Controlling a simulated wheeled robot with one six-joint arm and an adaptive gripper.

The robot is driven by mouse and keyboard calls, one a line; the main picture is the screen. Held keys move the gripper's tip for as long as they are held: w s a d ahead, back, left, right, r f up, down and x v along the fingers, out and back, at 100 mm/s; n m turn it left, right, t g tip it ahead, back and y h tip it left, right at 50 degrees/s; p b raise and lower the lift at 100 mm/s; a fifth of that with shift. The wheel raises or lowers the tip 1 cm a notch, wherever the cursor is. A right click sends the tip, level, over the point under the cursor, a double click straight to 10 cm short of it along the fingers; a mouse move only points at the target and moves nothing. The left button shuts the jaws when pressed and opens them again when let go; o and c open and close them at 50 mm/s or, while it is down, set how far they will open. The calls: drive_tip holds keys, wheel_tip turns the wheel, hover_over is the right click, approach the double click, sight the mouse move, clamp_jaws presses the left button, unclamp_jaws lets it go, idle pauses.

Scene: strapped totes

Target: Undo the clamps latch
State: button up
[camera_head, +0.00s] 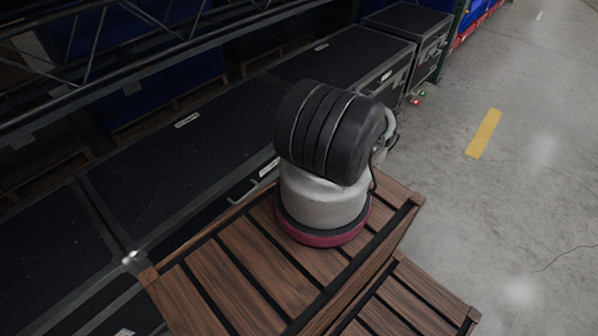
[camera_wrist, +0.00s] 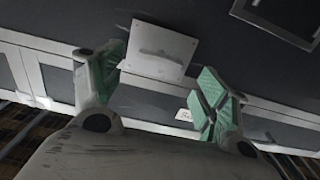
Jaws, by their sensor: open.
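In the wrist view my gripper (camera_wrist: 162,66) is open, with its two green-padded fingers spread apart. A light grey rectangular plate (camera_wrist: 160,48) with a thin horizontal bar shows between and beyond the fingers, on the dark face of a case (camera_wrist: 222,50). I cannot tell for sure whether this plate is the clamps latch. Nothing is held, and no contact with the plate is visible. My gripper does not show in the head view, where my own arm hides part of the cases.
A long row of black metal-edged cases (camera_head: 150,165) runs diagonally across the head view. A metal handle (camera_head: 243,190) shows on a near case side. Dark rack beams (camera_head: 110,40) stand behind. Bare concrete floor (camera_head: 540,190) with a yellow stripe (camera_head: 483,133) lies open at the right.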

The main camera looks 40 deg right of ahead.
drive_tip(key=w, duration=0.5)
drive_tip(key=shift+w+a, duration=0.2)
drive_tip(key=shift+w, duration=0.15)
drive_tip(key=shift+c, duration=0.4)
